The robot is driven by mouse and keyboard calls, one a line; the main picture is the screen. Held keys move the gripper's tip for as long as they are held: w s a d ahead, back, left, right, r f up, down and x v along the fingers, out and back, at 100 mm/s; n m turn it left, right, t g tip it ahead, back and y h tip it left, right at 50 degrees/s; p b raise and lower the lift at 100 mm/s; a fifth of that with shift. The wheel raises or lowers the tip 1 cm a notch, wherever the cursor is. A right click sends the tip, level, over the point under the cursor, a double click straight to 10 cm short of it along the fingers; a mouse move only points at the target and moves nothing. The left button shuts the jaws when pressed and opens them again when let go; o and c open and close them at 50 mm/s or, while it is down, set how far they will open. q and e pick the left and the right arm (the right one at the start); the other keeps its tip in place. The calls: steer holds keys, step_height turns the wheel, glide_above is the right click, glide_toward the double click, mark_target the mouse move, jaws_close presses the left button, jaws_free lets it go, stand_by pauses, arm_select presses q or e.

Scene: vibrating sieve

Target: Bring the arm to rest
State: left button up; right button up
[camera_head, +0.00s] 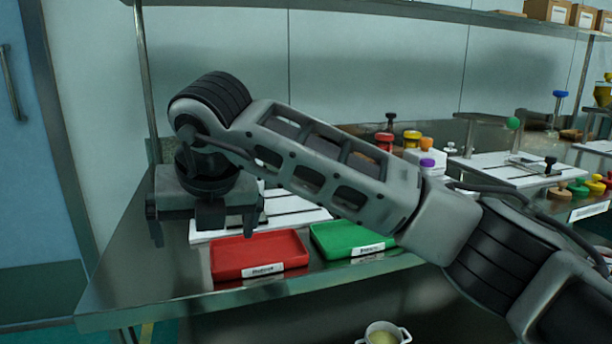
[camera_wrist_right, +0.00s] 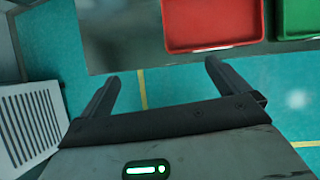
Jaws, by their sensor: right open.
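My right arm (camera_head: 330,165) reaches across the head view from the lower right to the upper left. My right gripper (camera_head: 207,228) hangs at its end, over the left part of the steel table (camera_head: 140,270). In the right wrist view its two fingers (camera_wrist_right: 158,88) are spread apart with nothing between them, and the floor shows below. My left gripper is in neither view.
A red tray (camera_head: 232,262) and a green tray (camera_head: 335,240) stand near the table's front edge, right of the gripper. A small pot (camera_head: 384,334) is low in front. Knobbed parts and boards (camera_head: 490,170) stand right. A shelf (camera_head: 400,10) runs above.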

steer(key=s+a+r+n+g+y+p, duration=0.1)
steer(key=s+a+r+g+y+p, duration=0.2)
steer(key=s+a+g+y+p, duration=0.55)
steer(key=s+d+r+m+y, duration=0.1)
steer(key=d+r+m+y, duration=0.45)
steer(key=y, duration=0.45)
steer(key=w+d+f+m+t+h+p, duration=0.1)
steer(key=w+d+m+t+h+p, duration=0.15)
steer(key=d+m+t, duration=0.55)
steer(key=w+d+f+m+t+h+p, duration=0.1)
steer(key=w+d+m+t+p, duration=0.25)
steer(key=m+t, duration=0.85)
steer(key=d+f+m+t+h+p, duration=0.2)
steer(key=d+f+m+h, duration=0.7)
steer(key=d+h, duration=0.1)
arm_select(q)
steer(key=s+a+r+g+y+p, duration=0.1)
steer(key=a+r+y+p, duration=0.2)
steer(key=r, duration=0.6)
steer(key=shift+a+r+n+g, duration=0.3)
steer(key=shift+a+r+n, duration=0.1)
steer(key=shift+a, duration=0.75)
arm_select(e)
steer(key=s+d+f+m+g+h, duration=0.4)
steer(key=s+d+f+g, duration=0.4)
steer(key=s+f, duration=0.5)
steer(key=shift+s+d+f+h, duration=0.25)
steer(key=shift+s+d+h, duration=0.05)
steer(key=shift+d, duration=0.15)
